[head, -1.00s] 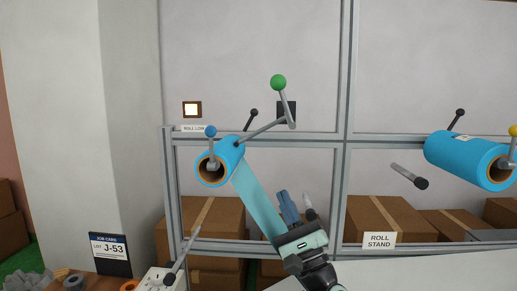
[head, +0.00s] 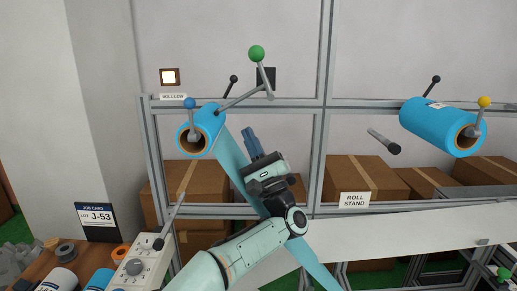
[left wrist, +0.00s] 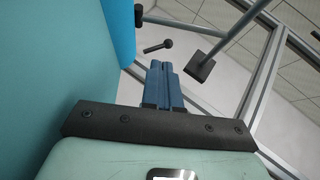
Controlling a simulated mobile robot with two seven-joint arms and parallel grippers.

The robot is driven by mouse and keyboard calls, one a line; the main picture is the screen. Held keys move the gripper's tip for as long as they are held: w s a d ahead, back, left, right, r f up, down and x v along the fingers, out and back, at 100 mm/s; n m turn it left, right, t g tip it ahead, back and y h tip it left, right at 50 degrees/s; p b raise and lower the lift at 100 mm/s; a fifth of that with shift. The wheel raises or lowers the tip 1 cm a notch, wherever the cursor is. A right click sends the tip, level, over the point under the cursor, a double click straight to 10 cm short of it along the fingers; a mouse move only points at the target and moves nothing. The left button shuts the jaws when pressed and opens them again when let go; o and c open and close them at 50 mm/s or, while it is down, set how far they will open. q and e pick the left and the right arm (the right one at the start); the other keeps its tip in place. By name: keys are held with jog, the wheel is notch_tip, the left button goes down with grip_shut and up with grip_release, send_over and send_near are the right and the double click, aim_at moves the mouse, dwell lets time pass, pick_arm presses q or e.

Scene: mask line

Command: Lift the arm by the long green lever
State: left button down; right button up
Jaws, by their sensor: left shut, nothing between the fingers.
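The long lever with a green ball (head: 257,53) on its end stands up from a dark square block (head: 266,77) on the frame. A grey arm (head: 240,98) runs from the lever's foot down left to the blue roll (head: 201,130). My left gripper (head: 250,140) is shut and empty, below the lever, with its blue fingers pointing up. It is in front of or beside the hanging blue web (head: 228,156). In the left wrist view the shut fingers (left wrist: 161,78) point toward a grey rod with a dark square end (left wrist: 201,66). My right gripper is not in view.
A blue-ball lever (head: 190,103) is at the left roll. A second blue roll (head: 440,125) with a yellow-ball lever (head: 484,102) is at right. A dark-tipped peg (head: 384,142) sticks out between. Boxes (head: 365,178) stand behind the frame. Rolls and a control box (head: 143,265) are lower left.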

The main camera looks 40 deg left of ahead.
aim_at(228, 107)
pick_arm(q)
jog(key=r, duration=0.1)
jog(key=s+a+r+p, duration=0.1)
jog(key=r, duration=0.1)
jog(key=a+r, duration=0.1)
jog(key=shift+s+a+r+p, duration=0.1)
jog(key=shift+s+r+p, duration=0.1)
jog(key=shift+r+p, duration=0.2)
jog(key=r+b, duration=0.1)
jog(key=b, duration=0.1)
jog(key=s+a+r+b, duration=0.1)
jog(key=b, duration=0.1)
jog(key=shift+s+a, duration=0.2)
